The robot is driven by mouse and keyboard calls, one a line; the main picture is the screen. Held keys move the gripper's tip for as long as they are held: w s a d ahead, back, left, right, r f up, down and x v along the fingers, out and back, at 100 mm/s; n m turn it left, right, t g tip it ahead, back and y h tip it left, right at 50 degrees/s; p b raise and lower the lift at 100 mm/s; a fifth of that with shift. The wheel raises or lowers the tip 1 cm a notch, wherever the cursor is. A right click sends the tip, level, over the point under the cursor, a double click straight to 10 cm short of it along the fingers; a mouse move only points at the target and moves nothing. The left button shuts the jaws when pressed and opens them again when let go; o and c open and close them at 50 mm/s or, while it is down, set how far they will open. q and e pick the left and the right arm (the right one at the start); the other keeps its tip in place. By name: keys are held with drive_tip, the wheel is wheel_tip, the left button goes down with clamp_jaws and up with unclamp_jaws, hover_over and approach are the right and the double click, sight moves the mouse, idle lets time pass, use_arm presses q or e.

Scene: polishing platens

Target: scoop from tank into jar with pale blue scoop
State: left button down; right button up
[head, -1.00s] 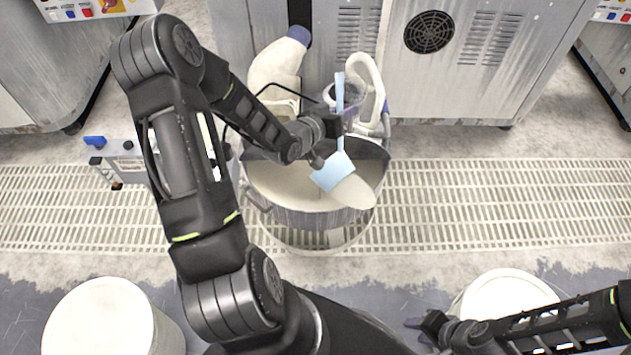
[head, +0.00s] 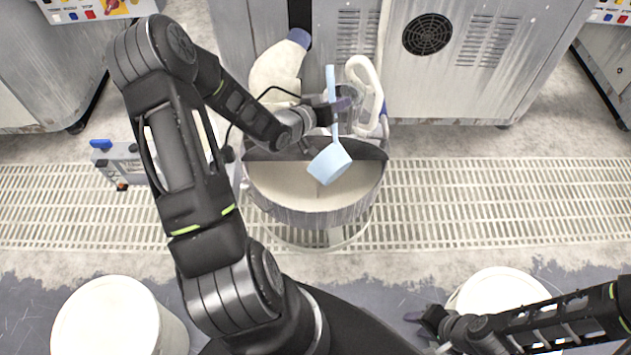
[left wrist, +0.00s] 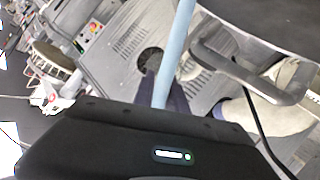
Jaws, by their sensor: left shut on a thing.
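My left gripper (head: 333,112) is shut on the handle of the pale blue scoop (head: 330,163). The scoop's cup hangs tilted over the round metal tank (head: 310,213), which holds cream-coloured material. The cup's inside is not visible, so I cannot tell what it holds. In the left wrist view the blue handle (left wrist: 174,60) rises from between the fingers. A clear vessel (head: 352,92), perhaps the jar, stands behind the tank, partly hidden by my gripper. My right gripper (head: 420,328) is open and empty at the lower right.
A cream bottle with a blue cap (head: 275,72) and a white looped handle (head: 368,80) stand behind the tank. White buckets stand at the lower left (head: 105,315) and lower right (head: 500,292). A grey cabinet (head: 470,80) closes off the back.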

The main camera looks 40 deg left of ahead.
sight(327, 71)
use_arm(q)
drive_tip(key=shift+w+a+r+n+p, duration=0.1)
drive_tip(key=shift+a+r+n+p, duration=0.1)
drive_tip(key=shift+a+r+p, duration=0.5)
drive_tip(key=shift+w+a+r+n+p, duration=0.1)
drive_tip(key=shift+a+r+n+p, duration=0.2)
drive_tip(key=shift+r+p, duration=0.55)
drive_tip(key=shift+n+h, duration=0.5)
drive_tip(key=r+p, duration=0.2)
drive_tip(key=p, duration=0.1)
drive_tip(key=a+r+p, duration=0.1)
drive_tip(key=r+p, duration=0.2)
drive_tip(key=a+r+p, duration=0.1)
drive_tip(key=r+p, duration=0.1)
drive_tip(key=p, duration=0.1)
drive_tip(key=shift+w+a+r, duration=0.2)
drive_tip(key=shift+r, duration=0.2)
drive_tip(key=shift+f, duration=0.3)
drive_tip(key=shift+a, duration=0.2)
drive_tip(key=shift+w+a+f+n+h+p, duration=0.1)
drive_tip(key=shift+a+f+n+h+p, duration=0.15)
drive_tip(key=shift+a, duration=0.2)
drive_tip(key=shift+w+a+f+n+h+p, duration=0.1)
drive_tip(key=shift+a+f+n+h+p, duration=0.1)
drive_tip(key=shift+a+n+p, duration=0.2)
drive_tip(key=shift+w+a+f+n, duration=0.15)
drive_tip(key=shift+a+f+n, duration=0.1)
drive_tip(key=shift+a+f, duration=0.25)
